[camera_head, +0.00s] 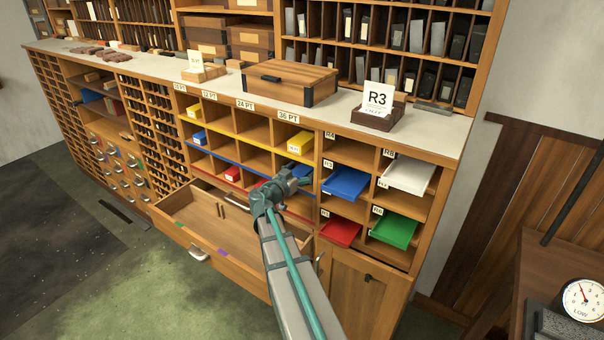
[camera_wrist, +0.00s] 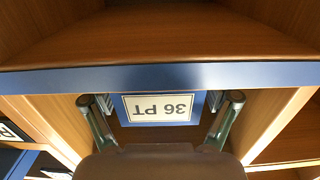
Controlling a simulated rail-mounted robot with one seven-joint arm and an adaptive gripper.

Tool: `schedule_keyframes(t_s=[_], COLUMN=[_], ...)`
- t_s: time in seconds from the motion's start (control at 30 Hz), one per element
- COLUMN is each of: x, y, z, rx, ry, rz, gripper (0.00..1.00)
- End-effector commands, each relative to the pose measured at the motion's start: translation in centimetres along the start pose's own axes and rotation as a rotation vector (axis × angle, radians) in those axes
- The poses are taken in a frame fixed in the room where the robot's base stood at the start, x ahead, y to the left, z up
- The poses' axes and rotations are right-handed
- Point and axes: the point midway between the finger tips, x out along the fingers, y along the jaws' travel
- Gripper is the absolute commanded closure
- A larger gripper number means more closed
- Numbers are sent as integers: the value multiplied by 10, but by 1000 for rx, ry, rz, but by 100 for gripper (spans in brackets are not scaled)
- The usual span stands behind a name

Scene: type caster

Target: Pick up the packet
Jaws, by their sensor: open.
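A blue packet with a white "36 PT" label (camera_wrist: 160,107) sits in a cubby of the blue-edged row. The label reads upside down in the wrist view. In the head view only a bit of the blue packet (camera_head: 302,171) shows behind my gripper (camera_head: 296,179), in the column under the "36 PT" sign. My gripper is open in the wrist view (camera_wrist: 159,101), with one finger on each side of the packet. Small gaps seem to show beside the label; I cannot tell whether the fingers touch the packet.
The blue shelf edge (camera_wrist: 160,77) runs across the wrist view close to my fingers. A yellow packet (camera_head: 300,143) lies in the cubby above. A blue tray (camera_head: 346,183) and a red tray (camera_head: 340,231) stick out at the right. An open drawer (camera_head: 190,215) juts out below left.

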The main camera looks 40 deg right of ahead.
Motion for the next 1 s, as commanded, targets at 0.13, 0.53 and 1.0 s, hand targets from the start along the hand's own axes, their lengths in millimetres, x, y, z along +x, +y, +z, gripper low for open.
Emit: schedule_keyframes(t_s=[0.13, 0.53, 1.0], x=[0, 0, 0], y=[0, 0, 0], z=[0, 0, -3], rx=[0, 0, -1], ry=[0, 0, 2], rz=[0, 1, 1], gripper=[29, 95, 100])
